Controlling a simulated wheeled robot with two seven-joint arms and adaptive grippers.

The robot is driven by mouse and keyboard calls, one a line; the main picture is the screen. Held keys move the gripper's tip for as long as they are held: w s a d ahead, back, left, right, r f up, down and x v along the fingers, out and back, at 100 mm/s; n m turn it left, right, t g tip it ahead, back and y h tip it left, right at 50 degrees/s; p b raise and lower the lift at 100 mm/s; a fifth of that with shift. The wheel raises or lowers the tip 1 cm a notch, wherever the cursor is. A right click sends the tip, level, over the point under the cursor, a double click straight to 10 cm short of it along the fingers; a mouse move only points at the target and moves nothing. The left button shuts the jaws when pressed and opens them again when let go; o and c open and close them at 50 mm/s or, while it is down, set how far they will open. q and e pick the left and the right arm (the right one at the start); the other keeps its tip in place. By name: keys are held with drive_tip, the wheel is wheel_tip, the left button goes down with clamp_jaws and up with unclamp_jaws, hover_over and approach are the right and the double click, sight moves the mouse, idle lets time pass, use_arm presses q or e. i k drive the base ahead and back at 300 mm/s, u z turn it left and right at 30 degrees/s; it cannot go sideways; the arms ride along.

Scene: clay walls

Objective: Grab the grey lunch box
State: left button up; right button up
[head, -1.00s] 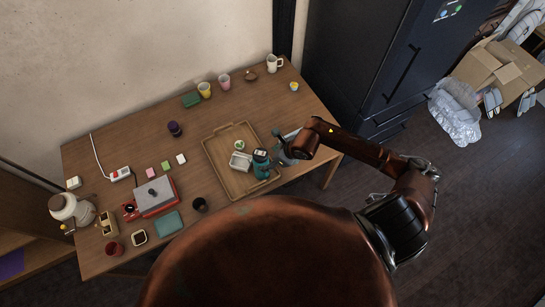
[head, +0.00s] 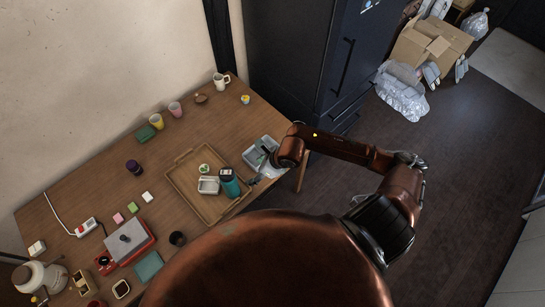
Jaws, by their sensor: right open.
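A grey lunch box (head: 254,156) sits on the wooden table near its right edge, just right of the tray. It looks open-topped, and its right part is partly hidden by my right gripper. My right gripper (head: 267,160) is open, at the box's right side and over it from above. Whether the fingers touch the box I cannot tell. My left gripper is not in view.
The wooden tray (head: 181,181) beside the box holds a small pale container (head: 208,186), a teal bottle (head: 229,184) and a small green-and-white item (head: 204,168). A white mug (head: 221,80) stands at the back. A dark cabinet (head: 290,50) stands behind the table's right end.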

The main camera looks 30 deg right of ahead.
sight(250, 156)
drive_tip(key=z, duration=1)
